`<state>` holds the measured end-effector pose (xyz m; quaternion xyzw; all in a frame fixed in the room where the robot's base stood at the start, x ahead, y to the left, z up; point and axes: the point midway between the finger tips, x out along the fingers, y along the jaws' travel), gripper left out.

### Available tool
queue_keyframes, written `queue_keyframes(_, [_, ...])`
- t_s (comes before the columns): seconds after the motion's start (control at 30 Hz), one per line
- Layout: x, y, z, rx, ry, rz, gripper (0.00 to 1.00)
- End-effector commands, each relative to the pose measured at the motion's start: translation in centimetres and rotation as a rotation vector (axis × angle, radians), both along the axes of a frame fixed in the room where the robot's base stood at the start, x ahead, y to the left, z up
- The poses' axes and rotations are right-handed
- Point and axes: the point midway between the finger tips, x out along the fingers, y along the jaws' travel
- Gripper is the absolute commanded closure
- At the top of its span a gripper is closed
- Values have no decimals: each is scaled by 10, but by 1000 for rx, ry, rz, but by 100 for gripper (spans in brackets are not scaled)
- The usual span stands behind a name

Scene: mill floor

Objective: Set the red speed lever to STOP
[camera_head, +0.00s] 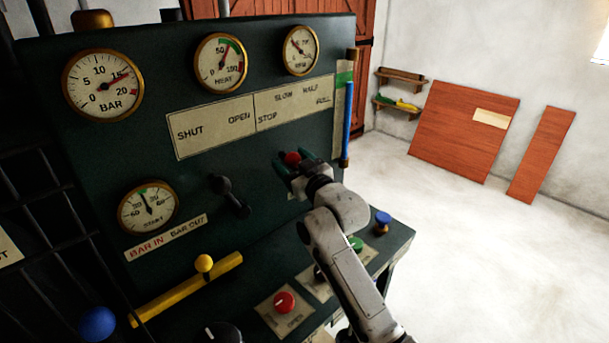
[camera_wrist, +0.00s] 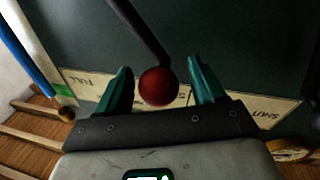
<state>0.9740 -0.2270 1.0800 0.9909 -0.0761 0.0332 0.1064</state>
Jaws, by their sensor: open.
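The red speed lever's round knob (camera_head: 291,158) shows just below the label plate (camera_head: 293,103) marked STOP, SLOW, HALF and FULL. In the wrist view the red knob (camera_wrist: 157,87) sits between the two green fingers, with a gap on each side, and its dark shaft runs to the top edge. My gripper (camera_head: 294,166) is open around the knob; it also shows in the wrist view (camera_wrist: 162,78). The lever's lower part is hidden behind my gripper in the head view. I cannot tell exactly which mark the lever points to.
A black lever (camera_head: 230,196) stands left of my gripper, under SHUT and OPEN. A yellow bar (camera_head: 187,289), a red button (camera_head: 284,302) and a blue knob (camera_head: 383,219) are lower down. A blue tube (camera_head: 347,124) stands at the panel's right edge. Open floor lies to the right.

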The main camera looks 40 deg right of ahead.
Motion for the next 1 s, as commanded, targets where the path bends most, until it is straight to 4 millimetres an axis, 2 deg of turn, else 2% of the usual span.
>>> queue_keyframes(0.3, [-56, 8, -8, 2, -1, -1, 31])
queue_keyframes(0.5, [-82, 12, -9, 1, 1, -1, 31])
queue_keyframes(0.7, [-92, 14, -9, 0, 0, 0, 31])
queue_keyframes(1.0, [-92, 14, -9, 0, 1, 1, 31])
